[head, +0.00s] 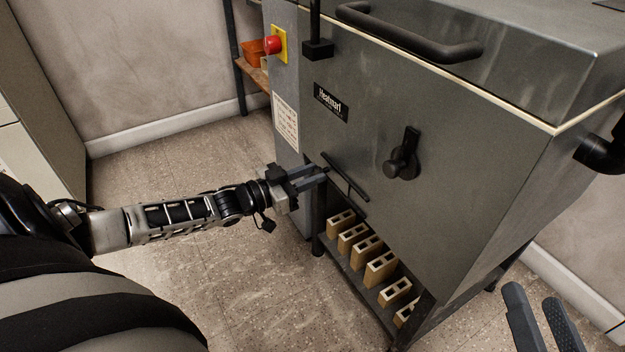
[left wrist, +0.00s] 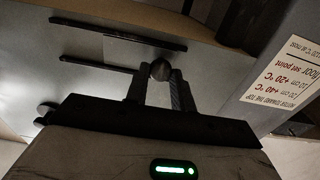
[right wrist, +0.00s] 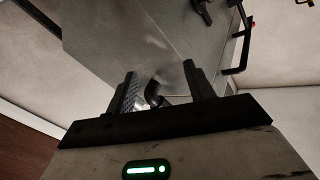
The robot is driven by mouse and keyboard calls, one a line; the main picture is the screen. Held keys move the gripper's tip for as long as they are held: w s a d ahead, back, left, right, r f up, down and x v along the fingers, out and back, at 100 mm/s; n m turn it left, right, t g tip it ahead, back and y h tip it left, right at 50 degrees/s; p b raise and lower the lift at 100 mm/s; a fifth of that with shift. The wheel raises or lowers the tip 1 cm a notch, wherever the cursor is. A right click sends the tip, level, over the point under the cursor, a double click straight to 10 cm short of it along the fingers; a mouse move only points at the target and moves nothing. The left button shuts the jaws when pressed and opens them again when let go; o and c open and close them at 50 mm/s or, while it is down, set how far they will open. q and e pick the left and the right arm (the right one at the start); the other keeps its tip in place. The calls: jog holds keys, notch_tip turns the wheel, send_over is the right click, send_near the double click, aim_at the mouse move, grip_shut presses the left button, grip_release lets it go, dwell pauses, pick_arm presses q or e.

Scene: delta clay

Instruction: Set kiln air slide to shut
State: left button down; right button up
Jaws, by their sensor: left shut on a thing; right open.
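The kiln air slide has dark parallel rails (head: 346,178) low on the grey kiln front (head: 440,220). The rails also show in the left wrist view (left wrist: 115,35). My left gripper (head: 322,170) is at the left end of these rails. It is shut on the slide's round dark knob (left wrist: 160,70), which sits between the fingertips in the left wrist view. In the head view the fingers hide the knob. My right gripper (head: 540,318) is open and empty at the lower right, apart from the slide; its spread fingers show in the right wrist view (right wrist: 160,85).
A black rotary handle (head: 404,155) and a long bar handle (head: 410,35) stick out from the kiln. A red button (head: 272,44) is on its left side. Several pale bricks (head: 366,250) stand on the shelf below. The speckled floor (head: 240,290) in front is clear.

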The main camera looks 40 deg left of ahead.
pick_arm(q)
jog(key=c, duration=1.2)
grip_release()
jog(key=shift+a, duration=0.3)
pick_arm(e)
jog(key=shift+f, duration=0.25)
pick_arm(q)
jog(key=shift+d, duration=0.1)
jog(key=p+v, duration=0.5)
jog(key=v, duration=1.1)
jog(key=shift+p, duration=0.35)
pick_arm(e)
jog(key=shift+s+d+f+n+g+h, duration=0.2)
jog(key=shift+d+f+n+g+h, duration=0.1)
jog(key=shift+f+g+h, duration=0.25)
jog(key=shift+s+d+f+n+g+h, duration=0.2)
jog(key=shift+f+n+g+h, duration=0.1)
jog(key=shift+f+g+h, duration=0.25)
